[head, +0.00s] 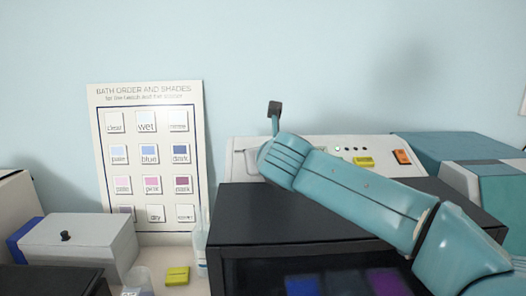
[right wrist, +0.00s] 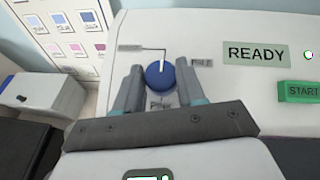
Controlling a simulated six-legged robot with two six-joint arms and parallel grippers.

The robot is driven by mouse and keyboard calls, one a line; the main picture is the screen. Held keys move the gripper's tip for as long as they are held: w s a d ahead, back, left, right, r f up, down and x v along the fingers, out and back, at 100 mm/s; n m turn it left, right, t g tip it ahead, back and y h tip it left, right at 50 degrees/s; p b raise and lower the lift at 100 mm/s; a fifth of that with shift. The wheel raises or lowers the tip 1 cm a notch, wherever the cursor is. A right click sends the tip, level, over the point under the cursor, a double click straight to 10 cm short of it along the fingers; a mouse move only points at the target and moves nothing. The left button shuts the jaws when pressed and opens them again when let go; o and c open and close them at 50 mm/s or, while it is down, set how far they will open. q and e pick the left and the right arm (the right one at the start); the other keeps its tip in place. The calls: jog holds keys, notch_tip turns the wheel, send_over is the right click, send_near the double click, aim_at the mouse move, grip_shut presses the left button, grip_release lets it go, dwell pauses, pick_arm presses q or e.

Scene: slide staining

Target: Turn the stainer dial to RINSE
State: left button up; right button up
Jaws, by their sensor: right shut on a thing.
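The stainer's blue round dial (right wrist: 160,74) sits on the white sloped panel in the right wrist view. My right gripper (right wrist: 160,68) has one finger on each side of the dial and is shut on it. A thin dark line runs above the dial toward the upper-left label. In the head view my teal right arm crosses in front of the stainer panel (head: 320,143) and hides the dial. My left gripper is not in view.
A READY display (right wrist: 256,53) and a green START button (right wrist: 299,92) are right of the dial. The head view shows a shade chart (head: 147,222) on the wall, a grey box (head: 80,245) with a black knob, and an orange switch (head: 402,157) on the panel.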

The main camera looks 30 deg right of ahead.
jog(key=shift+f, duration=0.2)
jog(key=o, duration=1)
jog(key=shift+o, duration=0.2)
jog(key=shift+d, duration=0.1)
jog(key=shift+r, duration=0.1)
jog(key=b+v, duration=0.2)
jog(key=v, duration=1.3)
jog(key=shift+s+r, duration=0.1)
jog(key=shift+r, duration=0.05)
jog(key=shift+s+a+r, duration=0.15)
jog(key=shift+s+a, duration=0.05)
jog(key=shift+s, duration=0.25)
jog(key=shift+w, duration=0.1)
